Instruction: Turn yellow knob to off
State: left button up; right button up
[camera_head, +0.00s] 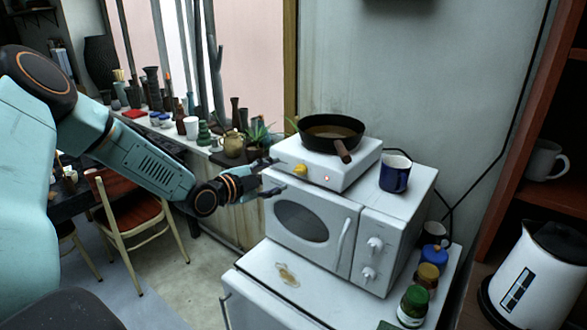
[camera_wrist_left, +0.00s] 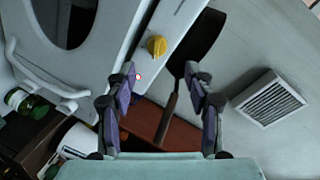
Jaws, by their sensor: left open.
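The yellow knob (camera_head: 300,169) is on the front of a white hot plate (camera_head: 345,172), with a small lit red light to its right. The knob also shows in the left wrist view (camera_wrist_left: 157,46), above and between my fingers, apart from them. My left gripper (camera_head: 270,177) is open and empty, just left of the hot plate's front; its two fingers (camera_wrist_left: 160,95) show spread in the left wrist view. A black pan (camera_head: 322,131) with a brown handle stands on the hot plate. My right gripper is in neither view.
The hot plate and a blue mug (camera_head: 395,172) stand on a white microwave (camera_head: 314,222). Jars (camera_head: 413,302) stand right of the microwave. A white kettle (camera_head: 533,272) is at the right. A plant-and-vase shelf (camera_head: 230,158) lies behind my left gripper.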

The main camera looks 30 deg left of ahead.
aim_at(297, 171)
pick_arm(q)
jog(key=x, duration=0.4)
jog(key=b+x, duration=0.1)
jog(key=x, duration=0.1)
jog(key=shift+d+f, duration=0.2)
jog(key=shift+d, duration=0.15)
jog(key=shift+w, duration=0.5)
jog(key=shift+w+f, duration=0.2)
jog(key=shift+w, duration=0.3)
jog(key=shift+s+r, duration=0.1)
jog(key=shift+s, duration=0.1)
jog(key=c, duration=0.3)
grip_shut()
